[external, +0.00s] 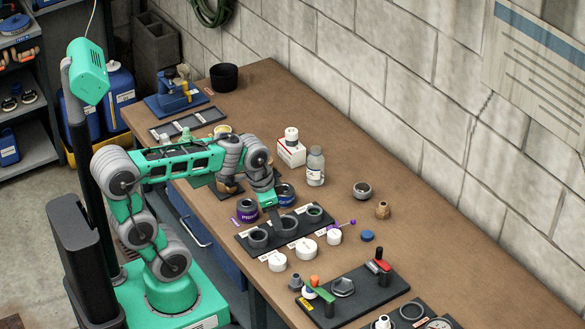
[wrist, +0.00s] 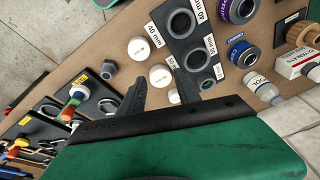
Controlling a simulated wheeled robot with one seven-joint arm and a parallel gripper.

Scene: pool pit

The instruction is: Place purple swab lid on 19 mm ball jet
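A purple-tipped swab (external: 352,222) on a thin stem shows in the external view, right of the black ring tray. Its lid end is unclear beside the smallest white ball jet (external: 334,237). That jet is probably the 19 mm one; its label is unreadable. Larger white jets stand to its left (external: 306,248) (external: 277,262). The purple-labelled primer can (external: 246,210) stands behind the tray.
The black tray (external: 270,248) holds grey rings. A blue cap (external: 367,236), a brown fitting (external: 382,209) and a grey ring (external: 361,189) lie to the right. A white bottle (external: 315,166) stands behind. A tool board (external: 365,290) is in front. Bare bench remains at right.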

